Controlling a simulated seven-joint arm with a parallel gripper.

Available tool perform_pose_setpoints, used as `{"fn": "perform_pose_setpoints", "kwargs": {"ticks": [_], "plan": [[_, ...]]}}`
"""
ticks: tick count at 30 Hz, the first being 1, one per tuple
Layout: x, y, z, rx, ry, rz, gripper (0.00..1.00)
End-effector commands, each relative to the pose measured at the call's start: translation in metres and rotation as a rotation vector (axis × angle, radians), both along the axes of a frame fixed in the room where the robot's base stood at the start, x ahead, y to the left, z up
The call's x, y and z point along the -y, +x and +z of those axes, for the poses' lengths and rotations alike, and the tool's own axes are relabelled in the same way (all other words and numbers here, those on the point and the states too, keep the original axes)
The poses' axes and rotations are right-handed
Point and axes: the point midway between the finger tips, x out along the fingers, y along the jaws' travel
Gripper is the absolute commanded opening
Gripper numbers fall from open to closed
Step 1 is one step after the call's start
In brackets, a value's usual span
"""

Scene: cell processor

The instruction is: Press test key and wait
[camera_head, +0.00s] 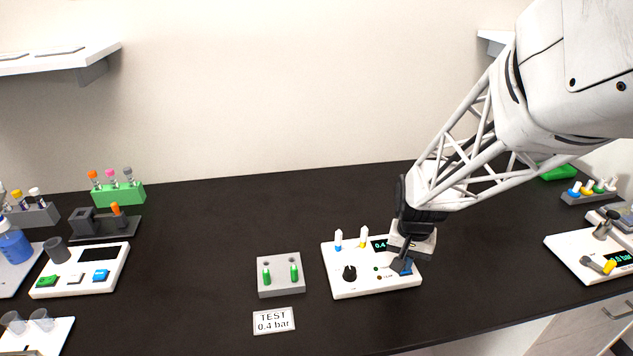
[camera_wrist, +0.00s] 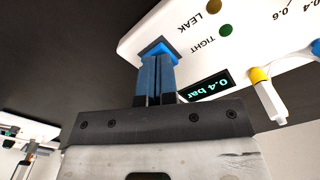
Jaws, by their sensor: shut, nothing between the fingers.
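The white tester (camera_head: 345,285) stands on the bench right of centre, with a black knob (camera_head: 349,273) and a display (camera_head: 379,245) reading 0.4. In the wrist view the display (camera_wrist: 209,86) reads "0.4 bar". The blue key (camera_head: 406,268) is at its right front corner; it also shows in the wrist view (camera_wrist: 158,47). My gripper (camera_head: 399,266) is shut and empty, pointing down with its fingertips at the blue key, partly covering it. Whether the key is pressed in, I cannot tell. The LEAK lamp (camera_wrist: 219,7) looks dull brown and the TIGHT lamp (camera_wrist: 225,31) dull green.
A sign (camera_head: 273,320) reads "TEST 0.4 bar". A grey block (camera_head: 280,284) with two green-marked pieces stands left of the tester. Another white device (camera_head: 80,270) stands at left, one more (camera_head: 580,265) at right. The bench behind the grey block is clear.

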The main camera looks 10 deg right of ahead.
Motion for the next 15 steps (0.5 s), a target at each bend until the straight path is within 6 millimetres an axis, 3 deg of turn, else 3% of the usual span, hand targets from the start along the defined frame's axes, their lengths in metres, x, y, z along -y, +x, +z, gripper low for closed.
{"fn": "perform_pose_setpoints", "kwargs": {"ticks": [15], "plan": [[0.000, 0.000, 0.016, 0.000, 0.000, 0.000, 0.00]]}}
